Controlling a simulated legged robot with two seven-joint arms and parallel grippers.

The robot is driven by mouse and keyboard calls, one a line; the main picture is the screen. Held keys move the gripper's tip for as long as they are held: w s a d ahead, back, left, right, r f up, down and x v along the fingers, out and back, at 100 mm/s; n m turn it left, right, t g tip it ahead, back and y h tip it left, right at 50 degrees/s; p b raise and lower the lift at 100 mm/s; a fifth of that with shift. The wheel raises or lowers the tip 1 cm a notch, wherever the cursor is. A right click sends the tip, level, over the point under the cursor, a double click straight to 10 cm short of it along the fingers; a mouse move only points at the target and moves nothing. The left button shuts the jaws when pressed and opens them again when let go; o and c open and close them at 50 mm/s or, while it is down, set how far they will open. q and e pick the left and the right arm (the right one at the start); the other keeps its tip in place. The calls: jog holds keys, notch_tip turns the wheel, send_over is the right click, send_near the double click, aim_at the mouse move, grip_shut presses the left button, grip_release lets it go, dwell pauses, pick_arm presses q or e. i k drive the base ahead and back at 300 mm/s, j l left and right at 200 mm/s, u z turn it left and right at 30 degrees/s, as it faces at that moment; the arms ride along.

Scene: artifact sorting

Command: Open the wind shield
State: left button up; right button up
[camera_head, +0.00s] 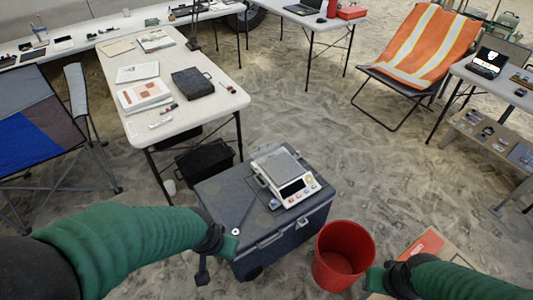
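A white and grey scale (291,189) with a dark display and colored buttons stands on a dark grey case (240,205). A grey square part (281,164) covers the scale's top; I cannot clearly tell whether this is the wind shield or how its lid stands. A thin frame or handle shows at the scale's left side. My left gripper (218,256) is at the case's front left edge, apart from the scale, with its fingers spread and nothing between them. My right gripper (378,283) is low at the right, beside the red bucket; its fingers are partly hidden.
A red bucket (343,256) stands right of the case, near a cardboard box (432,246). A white table (190,120) with papers and a black case stands behind at the left. An orange-covered chair (425,45) is at the back right. Sandy ground lies open between them.

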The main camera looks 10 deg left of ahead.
aim_at(267, 150)
jog(key=j, duration=0.95)
jog(key=k+j, duration=0.1)
jog(key=j, duration=0.85)
jog(key=i+j, duration=0.15)
jog(key=j, duration=0.25)
jog(key=i+j, duration=0.1)
jog(key=j, duration=0.25)
jog(key=i+j+z, duration=0.1)
jog(key=j, duration=0.3)
jog(key=i+j, duration=0.15)
jog(key=j, duration=0.25)
jog(key=i+j, duration=0.15)
jog(key=j, duration=0.2)
jog(key=i+j+z, duration=0.1)
jog(key=i, duration=0.65)
